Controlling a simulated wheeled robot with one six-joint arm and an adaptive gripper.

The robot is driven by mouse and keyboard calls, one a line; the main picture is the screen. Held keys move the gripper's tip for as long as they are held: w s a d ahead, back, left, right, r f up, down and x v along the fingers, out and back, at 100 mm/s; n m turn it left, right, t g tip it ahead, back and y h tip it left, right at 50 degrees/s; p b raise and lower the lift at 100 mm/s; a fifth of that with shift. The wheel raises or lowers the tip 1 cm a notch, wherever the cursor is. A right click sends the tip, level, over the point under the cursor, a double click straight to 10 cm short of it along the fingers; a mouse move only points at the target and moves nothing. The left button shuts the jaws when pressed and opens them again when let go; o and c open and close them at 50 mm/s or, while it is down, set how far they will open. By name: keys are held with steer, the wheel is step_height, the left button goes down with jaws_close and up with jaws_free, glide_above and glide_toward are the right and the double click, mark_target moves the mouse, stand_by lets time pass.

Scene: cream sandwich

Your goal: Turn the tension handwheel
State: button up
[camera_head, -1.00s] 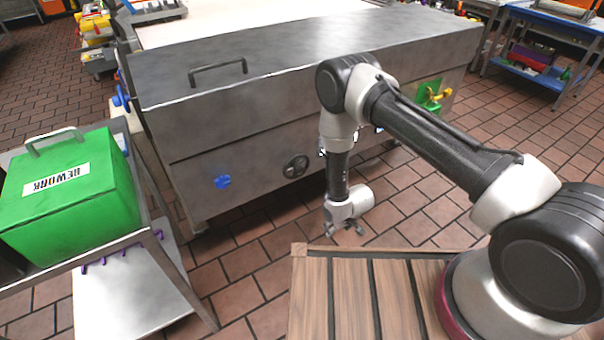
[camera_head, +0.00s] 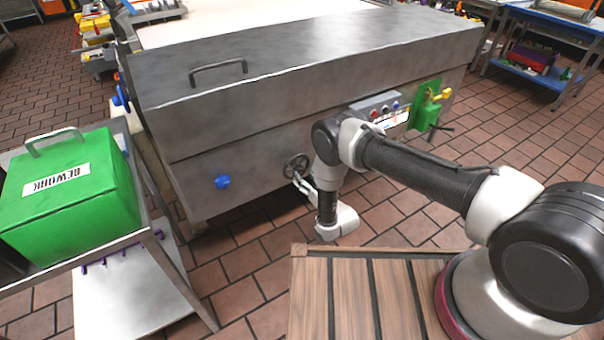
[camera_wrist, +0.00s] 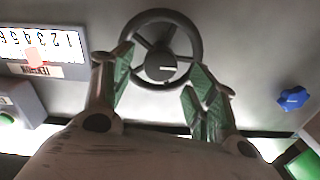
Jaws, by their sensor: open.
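The tension handwheel (camera_head: 297,167) is a dark spoked wheel on the front panel of the steel machine. In the wrist view the handwheel (camera_wrist: 160,67) fills the upper middle, with a round hub and a light mark on it. My gripper (camera_wrist: 158,80) is open, its green-padded fingers apart on the left and right of the wheel's lower part. Whether the pads touch the rim I cannot tell. In the head view my gripper (camera_head: 305,183) is at the wheel, partly hidden by my arm. A numbered scale (camera_wrist: 40,45) and a tension label (camera_wrist: 35,70) are left of the wheel.
A blue knob (camera_head: 222,182) sits left of the handwheel; it also shows in the wrist view (camera_wrist: 293,98). A control box (camera_head: 378,108) and green valve block (camera_head: 426,108) are to the right. A green rework box (camera_head: 70,200) stands on a cart at left.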

mark_target(302, 172)
steer(key=shift+x, duration=1.55)
steer(key=c, duration=1)
steer(key=m, duration=0.4)
steer(key=shift+m, duration=2.3)
steer(key=shift+d, duration=0.1)
